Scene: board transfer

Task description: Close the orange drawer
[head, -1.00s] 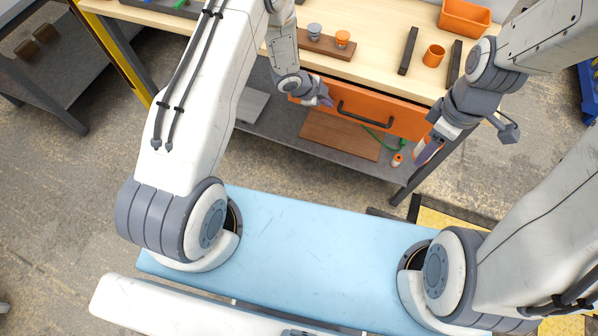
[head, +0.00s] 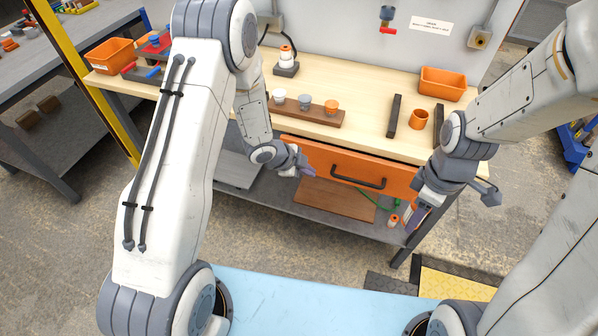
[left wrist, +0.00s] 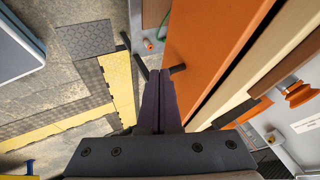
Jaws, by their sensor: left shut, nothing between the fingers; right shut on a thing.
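The orange drawer (head: 345,163) is under the front edge of the wooden workbench top. Its dark bar handle (head: 358,178) faces me. No drawer interior shows in the head view; I cannot tell whether a slight gap remains. My left gripper (head: 308,173) is shut and empty, in front of the drawer's left part. In the left wrist view its purple fingers (left wrist: 159,88) are together beside the orange front (left wrist: 205,40); contact is unclear. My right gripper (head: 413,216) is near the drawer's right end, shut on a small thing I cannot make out.
On the bench (head: 370,140) stand a wooden holder (head: 312,114) with small cups, dark bars (head: 393,116), an orange cup (head: 418,119) and an orange bin (head: 443,84). A lower grey shelf (head: 290,207) holds a brown board (head: 335,199). Grey floor lies in front.

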